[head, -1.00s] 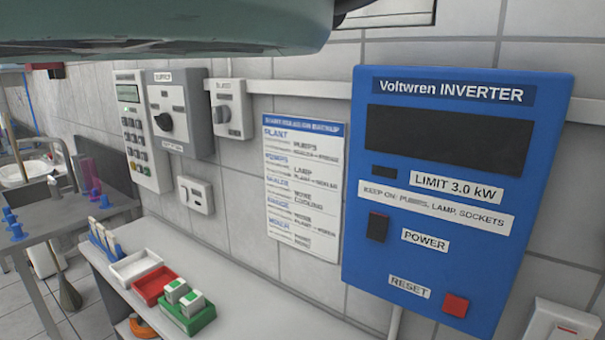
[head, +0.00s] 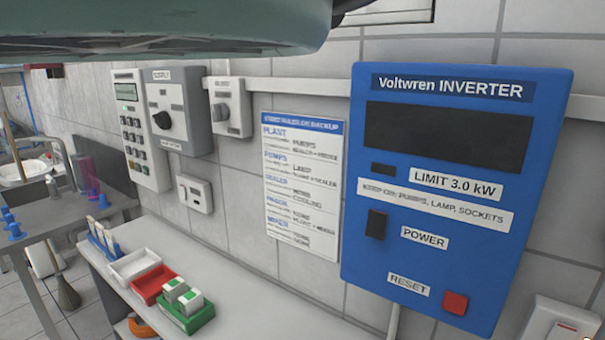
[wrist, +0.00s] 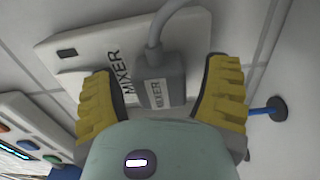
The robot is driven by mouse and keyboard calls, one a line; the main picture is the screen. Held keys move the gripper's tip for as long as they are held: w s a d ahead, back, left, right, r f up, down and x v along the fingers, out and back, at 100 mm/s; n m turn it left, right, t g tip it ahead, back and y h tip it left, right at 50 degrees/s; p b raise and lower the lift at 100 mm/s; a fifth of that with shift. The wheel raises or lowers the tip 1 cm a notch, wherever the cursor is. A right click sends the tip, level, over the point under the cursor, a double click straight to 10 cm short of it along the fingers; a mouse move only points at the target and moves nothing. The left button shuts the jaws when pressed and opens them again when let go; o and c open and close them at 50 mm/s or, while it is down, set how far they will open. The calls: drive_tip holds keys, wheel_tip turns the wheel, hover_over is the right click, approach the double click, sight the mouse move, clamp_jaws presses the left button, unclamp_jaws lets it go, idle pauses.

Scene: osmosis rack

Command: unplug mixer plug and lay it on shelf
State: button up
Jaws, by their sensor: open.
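The mixer plug (wrist: 160,84) is a grey block with a white MIXER label and a grey cable leaving its top. In the wrist view it sits against the white wall socket (wrist: 88,48), which also bears the word MIXER. My gripper (wrist: 162,98) has yellow ribbed fingers, one on each side of the plug, with a gap visible on either side. It is open, and the plug stands between the fingers. The mixer plug and my gripper's fingers do not show in the head view.
A white shelf (head: 255,312) along the wall carries white, red (head: 152,284) and green (head: 190,322) trays on its left part; its middle looks clear. The blue inverter panel (head: 452,190) hangs above. A blue peg with a dark disc (wrist: 277,108) is right of my gripper.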

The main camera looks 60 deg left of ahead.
drive_tip(key=shift+o, duration=0.2)
drive_tip(key=shift+a, duration=0.2)
drive_tip(key=shift+d, duration=0.1)
clamp_jaws()
idle(0.3)
drive_tip(key=v, duration=0.6)
idle(1.1)
drive_tip(key=shift+s, duration=0.1)
idle(0.3)
